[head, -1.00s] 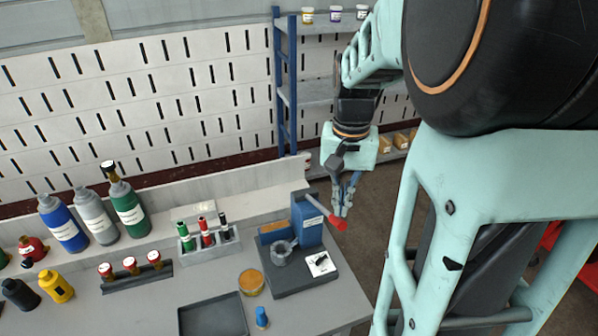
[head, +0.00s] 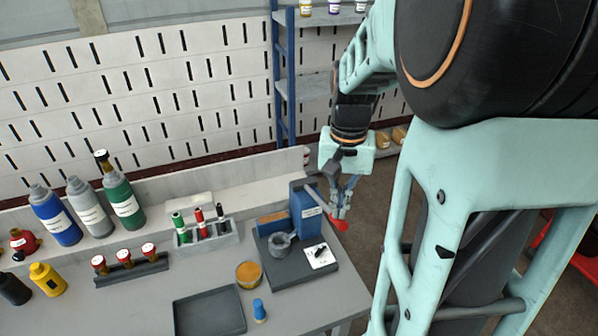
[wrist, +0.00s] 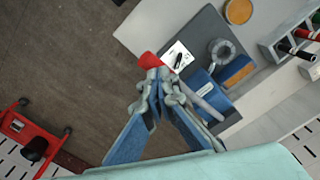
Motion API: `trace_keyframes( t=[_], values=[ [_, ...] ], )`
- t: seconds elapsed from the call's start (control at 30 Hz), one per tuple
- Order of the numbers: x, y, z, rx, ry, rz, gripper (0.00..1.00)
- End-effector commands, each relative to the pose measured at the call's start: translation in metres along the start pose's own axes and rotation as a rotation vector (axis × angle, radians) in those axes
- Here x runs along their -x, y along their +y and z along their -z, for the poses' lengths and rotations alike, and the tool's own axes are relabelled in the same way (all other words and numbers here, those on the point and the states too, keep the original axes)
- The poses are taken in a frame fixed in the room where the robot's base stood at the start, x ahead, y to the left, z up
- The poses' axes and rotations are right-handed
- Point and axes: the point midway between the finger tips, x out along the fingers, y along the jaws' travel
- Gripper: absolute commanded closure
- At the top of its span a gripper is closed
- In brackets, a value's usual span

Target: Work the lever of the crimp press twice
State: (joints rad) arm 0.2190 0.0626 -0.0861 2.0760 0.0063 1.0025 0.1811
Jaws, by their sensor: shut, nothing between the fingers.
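The crimp press (head: 306,213) is a blue block on a dark base plate at the right end of the bench. Its lever (head: 318,200) slants down to the right and ends in a red knob (head: 340,224). My gripper (head: 343,206) is shut and empty, fingers pointing down, right over the outer end of the lever by the knob. In the wrist view the fingertips (wrist: 160,78) overlap the lever's end beside the red knob (wrist: 150,62), and the grey lever rod (wrist: 207,101) runs on to the blue press. I cannot tell whether the tips touch it.
A grey ring-shaped part (head: 283,243) and a white card (head: 320,256) sit on the press base. An orange-topped round tin (head: 248,274), a blue piece (head: 259,310) and a dark tray (head: 208,313) are nearby. A blue-posted shelf (head: 283,75) stands behind. The floor right of the bench is open.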

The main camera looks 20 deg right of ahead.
Motion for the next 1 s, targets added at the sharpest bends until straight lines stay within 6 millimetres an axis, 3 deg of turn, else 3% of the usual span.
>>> trace_keyframes(
  t=[0.67, 0.87, 1.0],
  values=[
    [-0.066, 0.0, -0.001, 0.0, -0.002, 0.0, 1.0],
    [-0.054, -0.001, 0.0, 0.0, 0.0, 0.001, 1.0],
    [-0.035, -0.001, 0.0, 0.001, 0.0, 0.001, 1.0]
  ],
)
